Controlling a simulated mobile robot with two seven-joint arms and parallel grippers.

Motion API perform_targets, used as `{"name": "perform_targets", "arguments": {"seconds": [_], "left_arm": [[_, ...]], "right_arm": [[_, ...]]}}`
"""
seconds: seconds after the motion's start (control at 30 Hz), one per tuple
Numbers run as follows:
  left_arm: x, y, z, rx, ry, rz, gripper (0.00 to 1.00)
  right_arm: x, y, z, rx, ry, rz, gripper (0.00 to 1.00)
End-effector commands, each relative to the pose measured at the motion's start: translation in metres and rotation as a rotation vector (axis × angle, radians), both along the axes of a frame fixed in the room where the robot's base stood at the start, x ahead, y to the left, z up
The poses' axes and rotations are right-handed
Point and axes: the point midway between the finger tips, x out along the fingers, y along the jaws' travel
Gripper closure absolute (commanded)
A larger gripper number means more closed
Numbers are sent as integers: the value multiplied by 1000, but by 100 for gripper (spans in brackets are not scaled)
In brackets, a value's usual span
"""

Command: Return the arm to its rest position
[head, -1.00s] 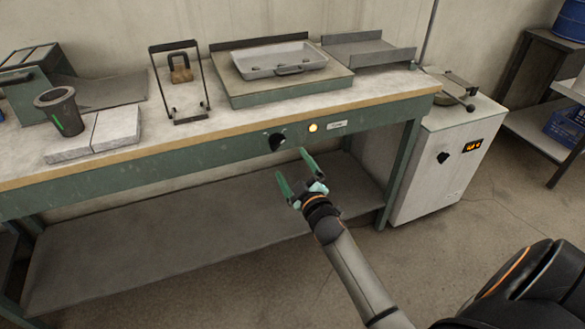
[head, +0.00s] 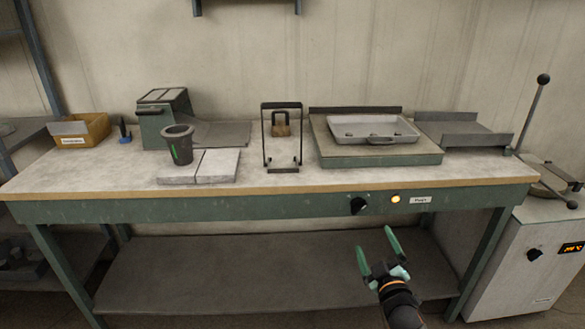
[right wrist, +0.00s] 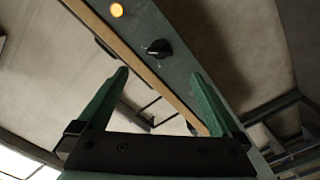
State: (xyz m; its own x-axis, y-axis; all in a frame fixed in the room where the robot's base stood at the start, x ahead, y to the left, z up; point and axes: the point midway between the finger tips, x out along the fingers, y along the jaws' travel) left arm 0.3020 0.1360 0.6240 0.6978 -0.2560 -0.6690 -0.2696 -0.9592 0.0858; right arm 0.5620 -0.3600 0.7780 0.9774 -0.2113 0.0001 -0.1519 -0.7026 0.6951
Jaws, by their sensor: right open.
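My right gripper (head: 376,258) is open and empty in the head view. It is in front of the workbench, below the front apron's knob and lit button, with the lower shelf behind it in the picture. In the right wrist view the two green fingers (right wrist: 158,100) stand wide apart with nothing between them in their grasp. The bench's edge and the black knob (right wrist: 159,48) show beyond the fingers. My left gripper is not in view.
The workbench (head: 80,184) carries a dark cup (head: 180,148), stone slabs (head: 215,165), a black frame stand (head: 267,140) and a shallow metal tray (head: 350,128) on a plate. A white cabinet (head: 530,265) with a display stands at right. Space before the bench looks free.

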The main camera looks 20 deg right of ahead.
Motion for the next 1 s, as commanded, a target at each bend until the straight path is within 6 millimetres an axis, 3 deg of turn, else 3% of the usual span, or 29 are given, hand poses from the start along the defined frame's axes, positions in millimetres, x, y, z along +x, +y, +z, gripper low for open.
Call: {"name": "perform_targets", "arguments": {"seconds": [0.13,0.27,0.4,0.63,0.73,0.8,1.0], "left_arm": [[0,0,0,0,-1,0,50],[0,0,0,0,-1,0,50],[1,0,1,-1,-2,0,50],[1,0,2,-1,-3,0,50],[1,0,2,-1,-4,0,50],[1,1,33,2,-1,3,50],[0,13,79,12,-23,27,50]], "right_arm": [[-11,9,-13,34,31,12,0],[-47,44,-52,162,140,50,0],[-114,105,-103,381,333,107,0],[-224,196,-148,691,637,169,0],[-272,231,-154,812,764,189,0],[-264,221,-125,797,739,173,0],[-269,209,-84,791,727,146,0]]}}
